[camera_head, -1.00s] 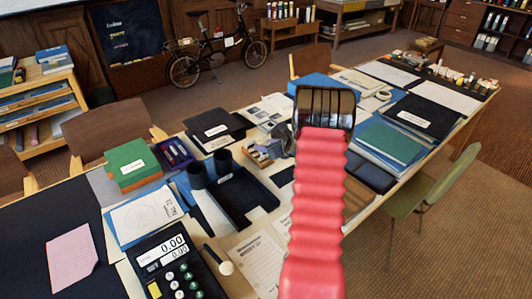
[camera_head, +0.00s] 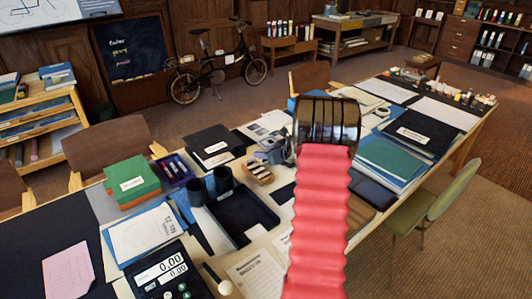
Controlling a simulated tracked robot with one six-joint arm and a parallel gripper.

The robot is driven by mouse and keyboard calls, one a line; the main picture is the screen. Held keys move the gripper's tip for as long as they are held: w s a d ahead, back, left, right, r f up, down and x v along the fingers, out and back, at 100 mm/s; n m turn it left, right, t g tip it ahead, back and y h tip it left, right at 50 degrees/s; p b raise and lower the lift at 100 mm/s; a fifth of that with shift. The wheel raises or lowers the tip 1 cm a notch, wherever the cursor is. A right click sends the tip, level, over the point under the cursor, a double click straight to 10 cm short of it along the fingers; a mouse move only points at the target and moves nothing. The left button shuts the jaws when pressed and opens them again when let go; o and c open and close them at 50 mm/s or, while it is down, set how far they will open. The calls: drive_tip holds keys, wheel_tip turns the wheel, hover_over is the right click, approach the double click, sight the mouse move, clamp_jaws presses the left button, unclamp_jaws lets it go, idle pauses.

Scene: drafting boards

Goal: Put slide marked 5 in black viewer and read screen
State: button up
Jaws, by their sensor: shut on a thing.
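My gripper (camera_head: 327,122) shows as the dark glossy end of my red ribbed arm, raised in front of the long table. Its jaws and the thing in them are hidden behind that end. Black twin cylinders (camera_head: 208,187) stand beside a shallow black tray (camera_head: 241,214) on the table, left of my arm; I cannot tell whether either is the viewer. A small wooden holder (camera_head: 258,172) with small pieces sits behind the tray. I cannot read a 5 on any of them.
A green box (camera_head: 131,184), a purple pen tray (camera_head: 174,170) and a black folder (camera_head: 214,146) crowd the table's left half. Blue and green folders (camera_head: 388,160) lie right of my arm. A green chair (camera_head: 440,205) stands at the right side. Open floor lies beyond it.

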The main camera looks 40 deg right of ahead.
drive_tip(key=w+a+r+n+y, duration=0.1)
drive_tip(key=w+a+r, duration=0.15)
drive_tip(key=a, duration=1.05)
drive_tip(key=w+a+r+n+y, duration=0.1)
drive_tip(key=w+a+r+y, duration=0.15)
drive_tip(key=a, duration=1.05)
drive_tip(key=s+a+r+n, duration=0.1)
drive_tip(key=s+a, duration=0.3)
drive_tip(key=a, duration=0.7)
drive_tip(key=s+a+n+y, duration=0.1)
drive_tip(key=s+a, duration=0.3)
drive_tip(key=a, duration=0.7)
drive_tip(key=shift+a+r+n+g, duration=0.3)
drive_tip(key=shift+a+r, duration=0.05)
drive_tip(key=shift+r, duration=0.05)
drive_tip(key=shift+a, duration=0.1)
